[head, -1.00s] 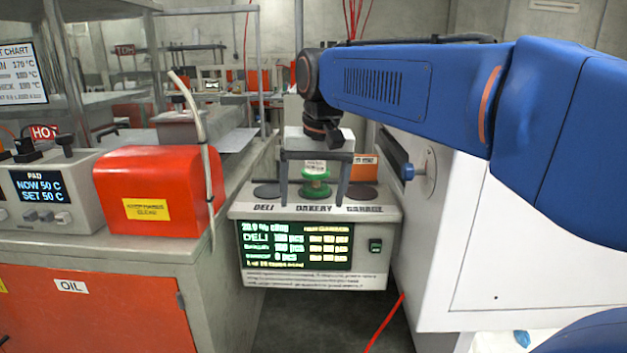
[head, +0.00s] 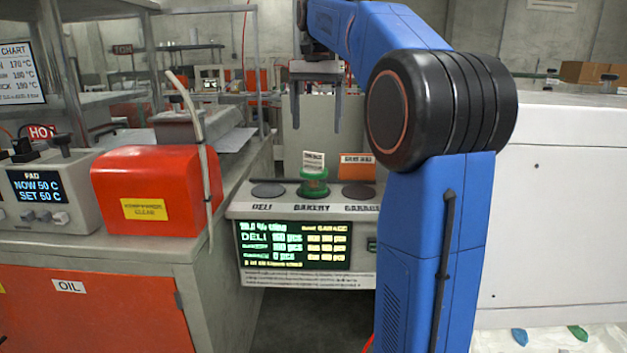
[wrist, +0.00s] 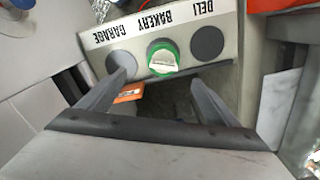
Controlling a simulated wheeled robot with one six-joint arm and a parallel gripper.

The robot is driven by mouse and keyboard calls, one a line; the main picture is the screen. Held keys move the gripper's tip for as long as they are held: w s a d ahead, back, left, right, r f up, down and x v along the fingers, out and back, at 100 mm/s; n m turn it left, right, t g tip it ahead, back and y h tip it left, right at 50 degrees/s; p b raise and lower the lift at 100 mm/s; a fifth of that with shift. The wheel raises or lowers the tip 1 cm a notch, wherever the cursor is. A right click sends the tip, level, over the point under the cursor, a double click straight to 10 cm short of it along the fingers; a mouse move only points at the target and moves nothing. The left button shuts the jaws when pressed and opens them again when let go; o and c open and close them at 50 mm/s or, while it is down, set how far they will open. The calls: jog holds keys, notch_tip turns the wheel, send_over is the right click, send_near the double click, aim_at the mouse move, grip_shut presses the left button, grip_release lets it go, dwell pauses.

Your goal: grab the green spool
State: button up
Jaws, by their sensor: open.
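The green spool (head: 313,183) stands upright on the middle pad, behind the word BAKERY, on top of the grey counting unit (head: 300,209). A small white printed tag (head: 313,161) sits at its top. In the wrist view the spool (wrist: 155,68) shows from above as a green ring around a white tag, beyond and between the fingertips. My gripper (head: 316,128) is open and empty, raised above the spool and apart from it. Its two fingers also show in the wrist view (wrist: 160,85).
Dark round pads marked DELI (head: 268,190) and GARAGE (head: 358,192) flank the spool and are bare. An orange sign (head: 357,166) stands behind at right. A red box (head: 146,187) sits on the left bench, and a white cabinet (head: 560,200) stands at right.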

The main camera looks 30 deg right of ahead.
aim_at(314, 169)
notch_tip(314, 169, down, 10)
jog(key=shift+f, duration=0.25)
jog(key=f, duration=0.4)
jog(key=shift+w+a, duration=0.25)
jog(key=shift+w, duration=0.05)
jog(key=shift+f, duration=0.8)
jog(key=c, duration=1.3)
jog(key=shift+r, duration=0.1)
jog(key=shift+c, duration=0.2)
